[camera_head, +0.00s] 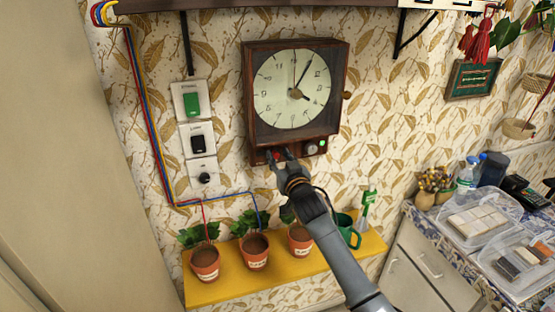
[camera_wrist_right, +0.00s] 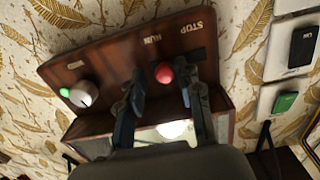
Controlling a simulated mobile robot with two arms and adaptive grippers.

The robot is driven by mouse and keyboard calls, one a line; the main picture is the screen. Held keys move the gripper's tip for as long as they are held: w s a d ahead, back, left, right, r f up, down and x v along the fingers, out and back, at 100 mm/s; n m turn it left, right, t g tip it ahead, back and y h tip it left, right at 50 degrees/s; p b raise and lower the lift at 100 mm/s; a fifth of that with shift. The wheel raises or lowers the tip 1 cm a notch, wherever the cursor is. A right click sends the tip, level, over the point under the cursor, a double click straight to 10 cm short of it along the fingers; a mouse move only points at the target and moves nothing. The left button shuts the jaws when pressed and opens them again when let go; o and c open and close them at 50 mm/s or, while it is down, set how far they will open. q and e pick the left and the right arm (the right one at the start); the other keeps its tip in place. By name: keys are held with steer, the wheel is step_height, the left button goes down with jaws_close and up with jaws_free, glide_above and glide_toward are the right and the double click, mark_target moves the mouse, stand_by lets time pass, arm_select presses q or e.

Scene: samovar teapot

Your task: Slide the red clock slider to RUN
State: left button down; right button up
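The wooden wall clock (camera_head: 297,90) hangs on the wall, with a control strip along its bottom. The red slider knob (camera_wrist_right: 164,72) sits on that strip in the right wrist view, close below the RUN label (camera_wrist_right: 152,39); the STOP label (camera_wrist_right: 190,27) is farther right. My right gripper (camera_wrist_right: 161,72) is open, with a fingertip on each side of the red knob and small visible gaps. In the head view my right gripper (camera_head: 281,156) reaches the clock's lower edge and partly hides the knob (camera_head: 276,154). My left gripper is out of view.
A silver dial (camera_head: 311,149) and a green light (camera_head: 322,143) share the strip. Wall switches (camera_head: 191,102) are left of the clock. A counter with containers stands right.

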steer(key=shift+s, duration=0.1)
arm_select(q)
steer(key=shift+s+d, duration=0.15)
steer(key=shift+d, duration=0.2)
arm_select(e)
steer(key=v, duration=1.2)
steer(key=shift+d, duration=0.15)
steer(key=shift+f, duration=0.15)
